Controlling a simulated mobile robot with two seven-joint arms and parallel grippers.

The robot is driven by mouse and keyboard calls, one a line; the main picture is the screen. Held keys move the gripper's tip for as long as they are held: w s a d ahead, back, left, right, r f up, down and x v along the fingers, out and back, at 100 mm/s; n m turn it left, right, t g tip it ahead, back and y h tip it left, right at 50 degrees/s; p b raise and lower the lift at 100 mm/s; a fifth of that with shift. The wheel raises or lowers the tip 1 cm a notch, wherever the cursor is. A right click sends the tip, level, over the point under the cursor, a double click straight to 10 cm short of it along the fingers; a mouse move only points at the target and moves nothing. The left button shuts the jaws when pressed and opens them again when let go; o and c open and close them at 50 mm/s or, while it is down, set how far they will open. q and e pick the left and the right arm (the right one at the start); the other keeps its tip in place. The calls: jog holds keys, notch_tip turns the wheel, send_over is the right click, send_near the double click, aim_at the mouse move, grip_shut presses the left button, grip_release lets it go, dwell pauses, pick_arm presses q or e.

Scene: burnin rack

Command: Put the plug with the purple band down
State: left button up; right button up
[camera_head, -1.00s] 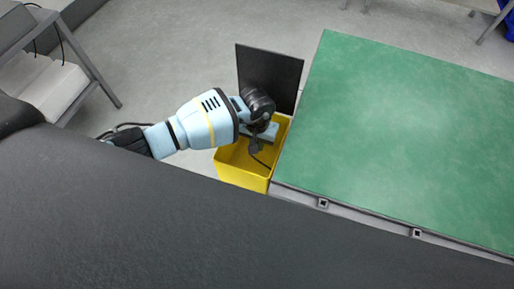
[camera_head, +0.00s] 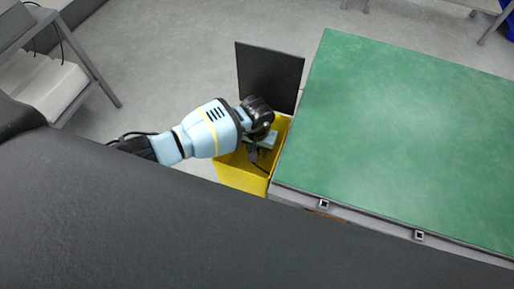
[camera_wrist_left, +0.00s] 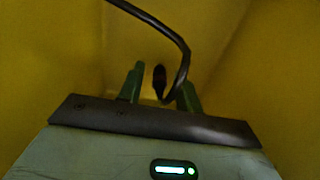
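My left gripper (camera_head: 254,154) reaches down into a yellow bin (camera_head: 240,176) beside the green-topped table. In the left wrist view its two fingers (camera_wrist_left: 160,82) stand apart, with yellow bin walls all around. A small dark plug (camera_wrist_left: 159,77) with a dim reddish mark shows between the fingers, with a visible gap on each side. It appears to lie beyond the fingertips, clear of them. A black cable (camera_wrist_left: 168,30) loops from the upper left past the right finger. The light is too dim to make out a purple band. My right gripper is not in view.
The green table (camera_head: 410,135) stands right of the bin, its top clear in view. A dark upright panel (camera_head: 268,75) stands behind the bin. A grey shelf rack (camera_head: 75,60) is at the far left. Open floor lies between rack and bin.

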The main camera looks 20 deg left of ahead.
pick_arm(q)
jog(key=shift+w+r, duration=0.1)
jog(key=shift+r, duration=0.45)
notch_tip(320, 180, up, 11)
jog(key=p, duration=0.1)
jog(key=shift+r, duration=0.1)
dwell(0.4)
